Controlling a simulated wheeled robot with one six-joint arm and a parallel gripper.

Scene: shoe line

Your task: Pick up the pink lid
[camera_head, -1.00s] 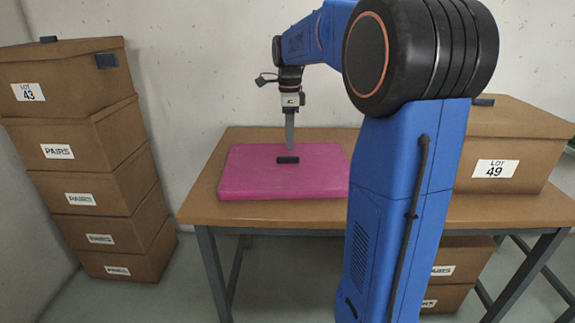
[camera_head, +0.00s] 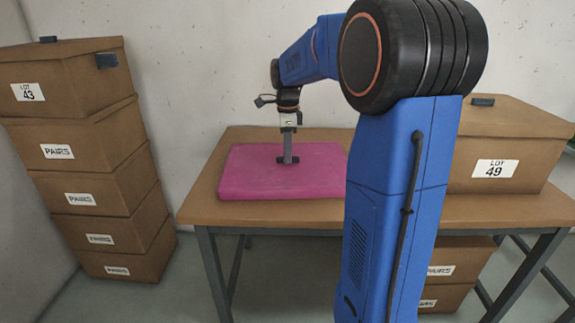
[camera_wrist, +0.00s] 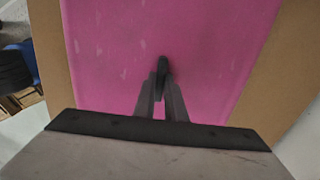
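The pink lid (camera_head: 250,178) lies flat on the wooden table, with a short dark handle (camera_head: 281,161) at its middle. In the wrist view the lid (camera_wrist: 110,45) fills much of the picture, and its handle (camera_wrist: 162,64) shows between my fingertips. My gripper (camera_head: 288,159) points straight down at the handle, its fingers one on each side. In the wrist view my gripper (camera_wrist: 161,84) has only a narrow space between its fingers. I cannot tell whether they press on the handle or stand just clear of it.
The wooden table (camera_head: 205,190) has a bare strip along its front. A brown box marked LOT 49 (camera_head: 510,145) stands on its right part. A stack of brown boxes (camera_head: 95,185) stands on the floor at left. More boxes (camera_head: 455,262) sit under the table.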

